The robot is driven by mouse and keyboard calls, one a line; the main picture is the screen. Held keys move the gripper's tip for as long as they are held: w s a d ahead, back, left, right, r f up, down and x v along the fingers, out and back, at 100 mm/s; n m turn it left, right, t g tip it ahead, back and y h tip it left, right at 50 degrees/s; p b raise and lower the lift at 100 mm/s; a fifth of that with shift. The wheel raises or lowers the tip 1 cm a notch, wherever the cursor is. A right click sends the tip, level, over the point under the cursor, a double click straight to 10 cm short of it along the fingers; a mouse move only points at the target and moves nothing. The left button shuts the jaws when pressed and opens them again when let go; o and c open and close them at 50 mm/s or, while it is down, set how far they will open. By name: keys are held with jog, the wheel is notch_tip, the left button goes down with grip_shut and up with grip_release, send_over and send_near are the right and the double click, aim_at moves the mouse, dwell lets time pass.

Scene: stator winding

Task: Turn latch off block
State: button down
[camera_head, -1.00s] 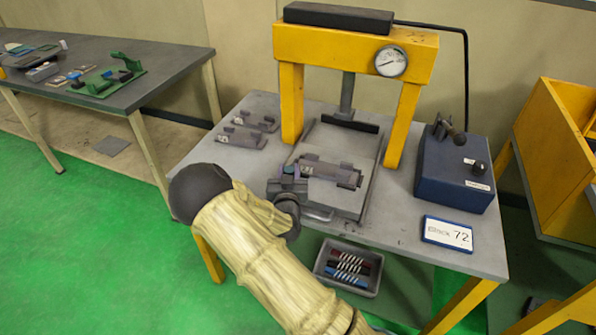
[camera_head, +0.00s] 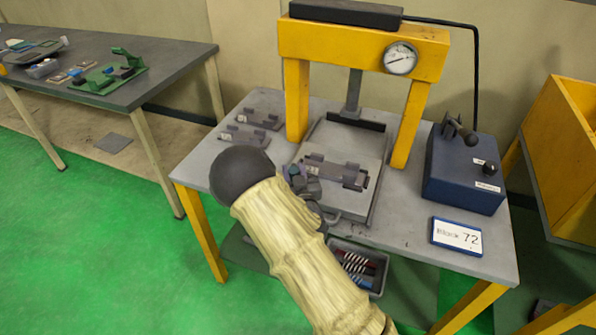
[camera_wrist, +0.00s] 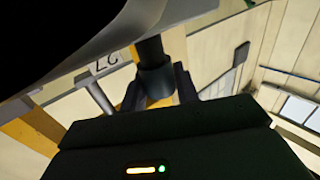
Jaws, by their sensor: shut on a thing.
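The grey block (camera_head: 338,171) lies on the flat plate (camera_head: 352,207) of the yellow press. My gripper (camera_head: 303,182) is at the block's left end, low and close to the plate, partly hidden by my own forearm. In the wrist view my gripper (camera_wrist: 157,88) has its two fingers on either side of a dark round part (camera_wrist: 152,62), which seems to be the latch. The fingers are shut on it. The latch's exact angle and whether it overlaps the block cannot be told.
The yellow press frame (camera_head: 360,45) stands over the plate. A blue control box (camera_head: 463,175) and a sign (camera_head: 457,236) are at right. Two grey pieces lie at back left, one nearer (camera_head: 244,136). A parts bin (camera_head: 374,283) is below, partly hidden.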

jog(key=c, duration=1.1)
grip_release()
jog(key=shift+s, duration=0.15)
jog(key=p+v, duration=0.7)
jog(key=v, duration=1)
jog(key=shift+s+p, duration=0.15)
jog(key=shift+p, duration=0.25)
